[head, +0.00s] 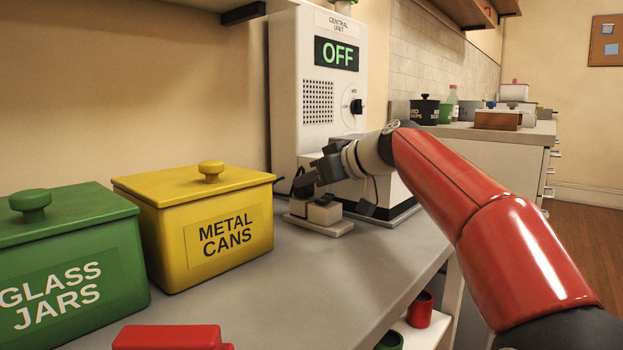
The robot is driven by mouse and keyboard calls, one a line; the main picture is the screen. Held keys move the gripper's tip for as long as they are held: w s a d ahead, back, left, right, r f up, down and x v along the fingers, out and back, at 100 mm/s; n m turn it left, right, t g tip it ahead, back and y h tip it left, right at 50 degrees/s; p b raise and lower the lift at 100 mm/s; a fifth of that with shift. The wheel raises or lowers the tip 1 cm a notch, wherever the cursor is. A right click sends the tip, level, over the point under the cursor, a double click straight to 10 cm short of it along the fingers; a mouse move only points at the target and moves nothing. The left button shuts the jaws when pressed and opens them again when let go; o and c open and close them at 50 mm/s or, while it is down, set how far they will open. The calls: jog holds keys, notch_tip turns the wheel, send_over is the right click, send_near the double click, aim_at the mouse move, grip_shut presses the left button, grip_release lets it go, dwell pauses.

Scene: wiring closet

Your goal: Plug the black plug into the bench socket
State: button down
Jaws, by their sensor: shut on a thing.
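My gripper (304,182) is in the middle of the head view, low over the bench, with its fingers pointing left and down. It is shut on a small dark thing that looks like the black plug (299,190); the fingers hide much of it. Just below is a small pale block on a flat base plate (335,229), which looks like the bench socket (324,213). The plug is at or just above the block's left part; I cannot tell whether it touches or is inserted.
A tall white central unit (284,90) reading "OFF" stands behind my gripper. A yellow METAL CANS box (190,240) and a green GLASS JARS box (70,240) stand to the left. A red object (170,338) is at the front. Grey bench (270,300) is clear between.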

aim_at(330, 205)
jog(key=c, duration=1.1)
grip_release()
jog(key=shift+f, duration=0.1)
jog(key=shift+o, duration=0.2)
jog(key=shift+v, duration=2.55)
